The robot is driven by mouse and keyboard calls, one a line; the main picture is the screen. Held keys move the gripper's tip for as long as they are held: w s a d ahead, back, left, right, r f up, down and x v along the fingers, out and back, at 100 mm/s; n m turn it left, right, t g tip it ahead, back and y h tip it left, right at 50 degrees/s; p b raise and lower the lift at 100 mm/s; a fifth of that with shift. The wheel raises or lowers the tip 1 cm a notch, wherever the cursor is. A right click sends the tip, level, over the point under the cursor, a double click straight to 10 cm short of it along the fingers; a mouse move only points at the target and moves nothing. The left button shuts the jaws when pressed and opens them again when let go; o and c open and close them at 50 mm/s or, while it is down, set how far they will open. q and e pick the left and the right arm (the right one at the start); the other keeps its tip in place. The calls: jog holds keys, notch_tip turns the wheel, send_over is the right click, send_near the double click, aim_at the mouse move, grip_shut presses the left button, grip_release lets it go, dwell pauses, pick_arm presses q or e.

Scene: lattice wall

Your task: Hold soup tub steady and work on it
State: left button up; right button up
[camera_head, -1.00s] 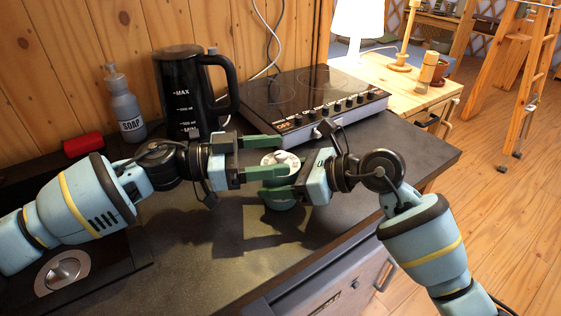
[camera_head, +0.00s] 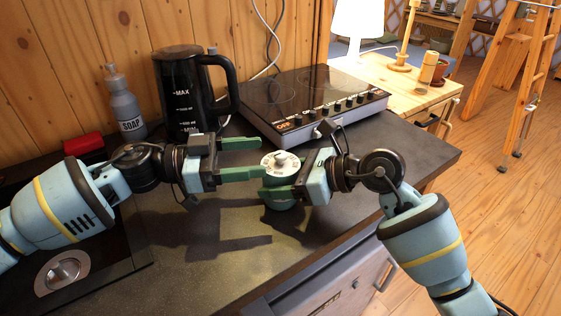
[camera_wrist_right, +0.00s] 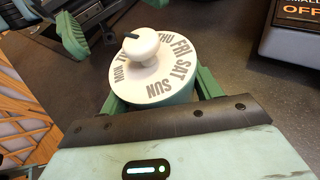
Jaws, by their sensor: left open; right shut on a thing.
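The soup tub (camera_head: 279,164) stands on the dark counter, a green round body with a white lid marked with weekdays and a white knob. It shows larger in the right wrist view (camera_wrist_right: 152,75). My right gripper (camera_head: 279,181) is shut on its sides, with one green finger along each side. My left gripper (camera_head: 262,158) is open and empty, its fingertips just left of the tub near lid height. In the right wrist view the left gripper's finger (camera_wrist_right: 72,35) shows at the upper left, apart from the knob. The tub's lower part is partly hidden by the right gripper.
A black kettle (camera_head: 182,95), a grey soap bottle (camera_head: 125,103) and a red object (camera_head: 83,144) stand behind the left arm. A cooktop (camera_head: 312,100) lies behind the tub. The counter front (camera_head: 240,240) is clear.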

aim_at(278, 154)
pick_arm(q)
jog(key=shift+d+r+t, duration=0.2)
jog(key=shift+d+t, duration=0.1)
jog(key=shift+d, duration=0.05)
jog(key=c, duration=0.4)
jog(key=d+n+t, duration=0.2)
jog(key=d+r+t, duration=0.1)
jog(key=d, duration=0.1)
jog(key=shift+w+n+y, duration=0.3)
jog(key=shift+n+y, duration=0.1)
jog(key=shift+c, duration=0.2)
jog(key=shift+d+f+n+t+y, duration=0.3)
jog(key=shift+d+n+t+y, duration=0.15)
jog(key=shift+t, duration=0.55)
jog(key=shift+w+d+f+n+t+y, duration=0.15)
jog(key=shift+d+f+n+t+y, duration=0.05)
jog(key=shift+f+n+t+y, duration=0.25)
